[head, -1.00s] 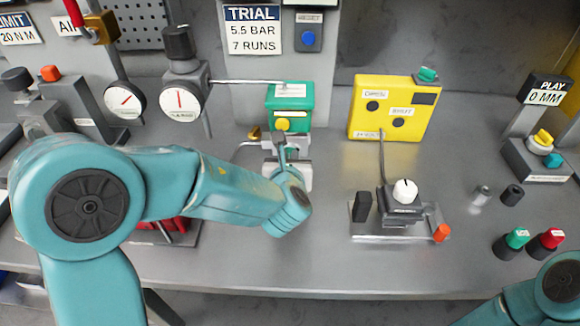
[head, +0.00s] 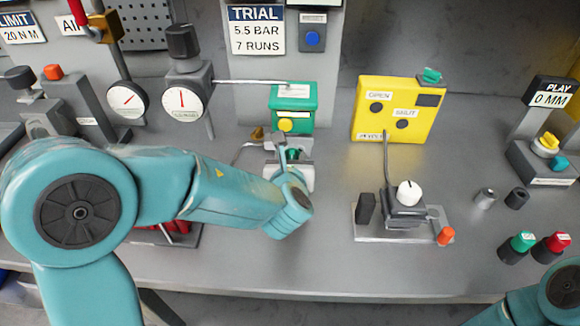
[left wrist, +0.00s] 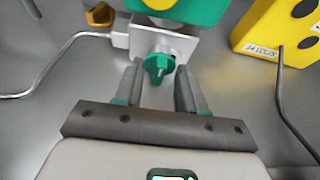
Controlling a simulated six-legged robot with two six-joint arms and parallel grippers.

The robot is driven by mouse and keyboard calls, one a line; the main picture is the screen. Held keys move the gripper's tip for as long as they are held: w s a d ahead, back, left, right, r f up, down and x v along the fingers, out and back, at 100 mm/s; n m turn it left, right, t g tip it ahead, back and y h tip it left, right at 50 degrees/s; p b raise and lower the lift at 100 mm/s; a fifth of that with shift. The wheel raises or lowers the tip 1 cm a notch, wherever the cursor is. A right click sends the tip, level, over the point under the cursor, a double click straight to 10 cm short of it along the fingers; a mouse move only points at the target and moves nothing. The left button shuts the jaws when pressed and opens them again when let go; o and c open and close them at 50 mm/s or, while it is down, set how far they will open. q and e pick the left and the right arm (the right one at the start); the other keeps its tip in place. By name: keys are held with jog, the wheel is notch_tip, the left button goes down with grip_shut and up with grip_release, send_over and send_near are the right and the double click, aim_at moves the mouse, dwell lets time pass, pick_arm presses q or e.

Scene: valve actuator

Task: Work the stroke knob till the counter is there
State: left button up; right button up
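A green actuator block (head: 293,105) with a yellow button stands at the back middle of the bench. Below it, on a light metal bracket, is a small green knob (left wrist: 159,66) with a pale line, best seen in the left wrist view. My left gripper (left wrist: 158,80) is open, with one finger on each side of this knob; gaps seem to show, and contact is unclear. In the head view my left gripper (head: 291,160) is partly hidden by my arm. No label names the stroke knob, and I can read no counter value. My right gripper is out of view.
A yellow box (head: 395,108) with dark holes stands to the right. In front of it a plate carries a white pointer knob (head: 408,192) and an orange piece. Two dial gauges (head: 183,104) are at left. Green and red buttons (head: 522,242) stand at right. The front middle bench is clear.

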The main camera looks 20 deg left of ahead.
pick_arm(q)
jog(key=p+v, duration=0.1)
jog(key=v, duration=1.5)
jog(key=shift+a, duration=0.1)
